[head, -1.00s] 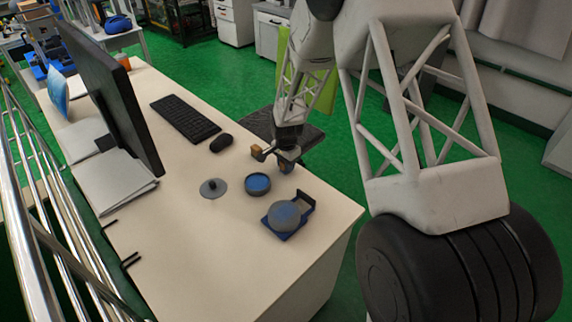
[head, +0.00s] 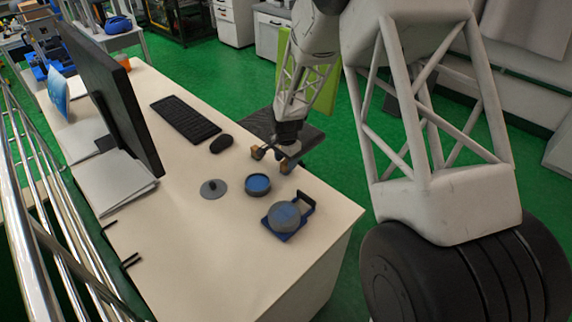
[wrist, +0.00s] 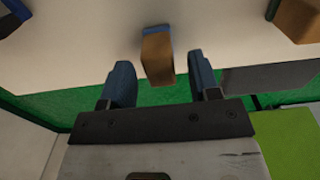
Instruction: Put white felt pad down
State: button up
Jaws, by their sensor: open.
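I cannot make out a white felt pad in either view; a pale pad would be hard to tell from the pale desk top. My gripper (head: 271,160) is open over the far right part of the desk, near its edge. The wrist view shows dark blue finger parts and brown blocks above the pale desk. A round dark dish with a blue inside (head: 257,185) stands just in front of my gripper. A blue holder (head: 309,199) bears a grey-blue round piece (head: 284,215).
A grey disc with a knob (head: 213,189) lies left of the dish. A mouse (head: 221,144), keyboard (head: 185,120), monitor (head: 112,88) and papers (head: 110,182) take up the left and back. The desk front (head: 215,265) is clear. Metal rails (head: 40,235) run along the left.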

aim_at(286, 161)
notch_tip(286, 161, up, 10)
jog(key=shift+f, duration=0.25)
dwell(0.3)
dwell(0.6)
jog(key=s+d+r+n+t, duration=0.1)
jog(key=s+d+r+n, duration=0.1)
jog(key=s+d+r, duration=0.6)
jog(key=s+d+r+n, duration=0.2)
jog(key=s+d+r, duration=0.1)
jog(key=s+r, duration=0.8)
jog(key=s+d+r+n, duration=0.1)
jog(key=s+d, duration=0.1)
jog(key=s, duration=0.6)
jog(key=s+d+r+n+t, duration=0.1)
jog(key=s+d+r+n, duration=0.1)
jog(key=s, duration=0.7)
jog(key=s+d+r+n, duration=0.1)
jog(key=s+d, duration=0.2)
jog(key=s, duration=0.5)
jog(key=shift+s+r+n+t, duration=0.25)
jog(key=shift+s+n+t, duration=0.05)
jog(key=shift+n, duration=0.1)
